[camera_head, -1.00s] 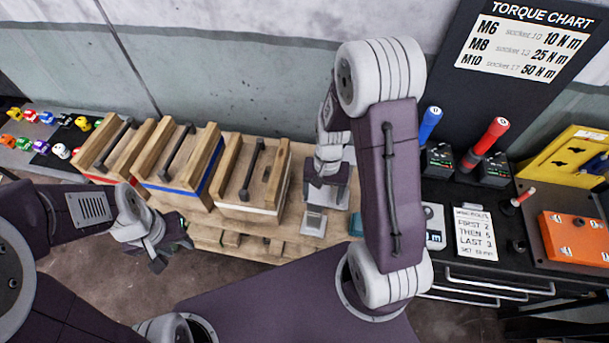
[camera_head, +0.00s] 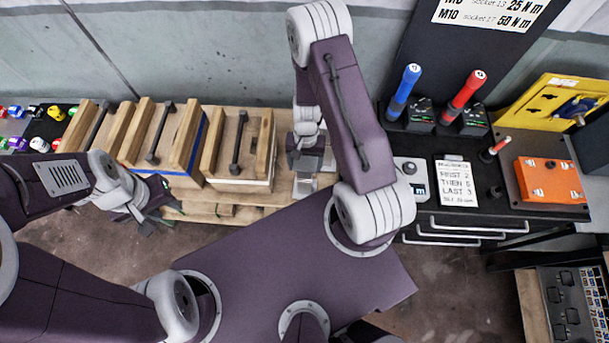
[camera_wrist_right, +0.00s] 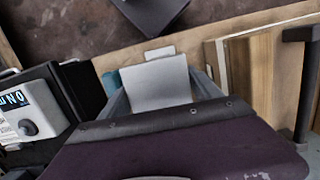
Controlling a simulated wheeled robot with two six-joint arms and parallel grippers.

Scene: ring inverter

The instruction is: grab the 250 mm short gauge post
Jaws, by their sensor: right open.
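A pale grey square-topped block (camera_wrist_right: 157,84), which looks like the short gauge post, stands between the two fingers of my right gripper (camera_wrist_right: 163,92) in the right wrist view. In the head view the pale block (camera_head: 304,186) shows only partly, below my right gripper (camera_head: 306,168), at the right end of the wooden pallet. My right gripper is open around it. Whether a finger touches the block cannot be told. No length marking is readable. My left gripper (camera_head: 152,213) hangs in front of the pallet at the left, and its jaw opening is unclear.
Wooden boxes with dark handles (camera_head: 240,150) stand left of my right gripper. A black bench (camera_head: 440,215) at the right carries a blue tool (camera_head: 404,90), a red tool (camera_head: 465,97), a note (camera_head: 457,183) and an orange box (camera_head: 549,181). A small teal piece (camera_wrist_right: 110,82) is beside the block.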

